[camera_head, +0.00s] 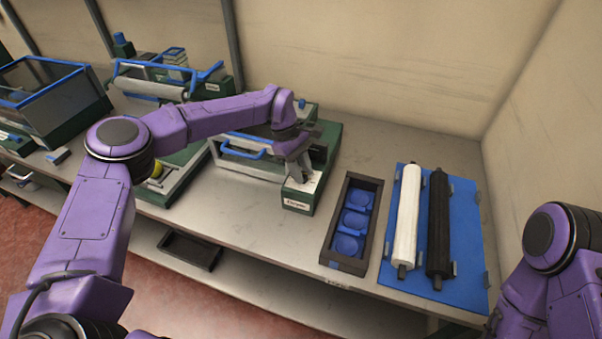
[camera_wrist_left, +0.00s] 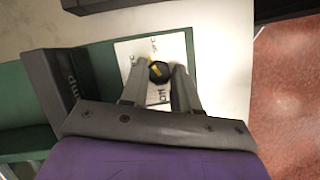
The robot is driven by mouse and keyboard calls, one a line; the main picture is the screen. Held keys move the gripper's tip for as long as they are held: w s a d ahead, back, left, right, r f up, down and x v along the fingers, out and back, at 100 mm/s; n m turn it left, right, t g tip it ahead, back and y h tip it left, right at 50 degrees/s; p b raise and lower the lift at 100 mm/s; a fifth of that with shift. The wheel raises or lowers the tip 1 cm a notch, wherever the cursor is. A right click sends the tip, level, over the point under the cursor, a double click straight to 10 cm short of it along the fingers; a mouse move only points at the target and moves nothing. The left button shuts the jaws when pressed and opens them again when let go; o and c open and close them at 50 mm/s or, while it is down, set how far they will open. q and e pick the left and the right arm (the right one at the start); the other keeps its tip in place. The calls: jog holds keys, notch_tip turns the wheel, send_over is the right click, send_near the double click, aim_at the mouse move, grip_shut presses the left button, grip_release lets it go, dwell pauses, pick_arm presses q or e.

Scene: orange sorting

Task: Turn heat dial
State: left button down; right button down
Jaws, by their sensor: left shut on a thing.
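The heat dial (camera_wrist_left: 159,71) is a small black knob with a yellow pointer mark on a white plate (camera_wrist_left: 152,48) with printed markings. My left gripper (camera_wrist_left: 160,82) has its two fingers on either side of the dial and is shut on it. In the head view my left gripper (camera_head: 301,178) reaches down to the white panel at the right front of the green machine (camera_head: 325,150); the dial itself is hidden there by the fingers. My right arm shows at the lower right, but its gripper is out of view.
A dark tray (camera_head: 326,240) with blue round holders stands right of the machine. A blue mat (camera_head: 468,245) holds a white roller (camera_head: 408,215) and a black roller (camera_head: 438,220). Other machines stand to the left. Some table between the machine and tray is clear.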

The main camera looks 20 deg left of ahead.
pick_arm(q)
jog(key=m, duration=0.2)
jog(key=m+g+y, duration=0.1)
jog(key=m, duration=0.2)
jog(key=shift+w+g, duration=0.15)
jog(key=shift+g, duration=0.15)
dwell(0.4)
jog(key=c, duration=0.9)
grip_release()
jog(key=b+v, duration=0.1)
jog(key=v, duration=0.3)
jog(key=shift+w+a+r+b, duration=0.1)
jog(key=shift+w+r+b, duration=0.15)
jog(key=shift+b, duration=0.15)
jog(key=v, duration=0.5)
jog(key=shift+a+r, duration=0.1)
jog(key=shift+r, duration=0.3)
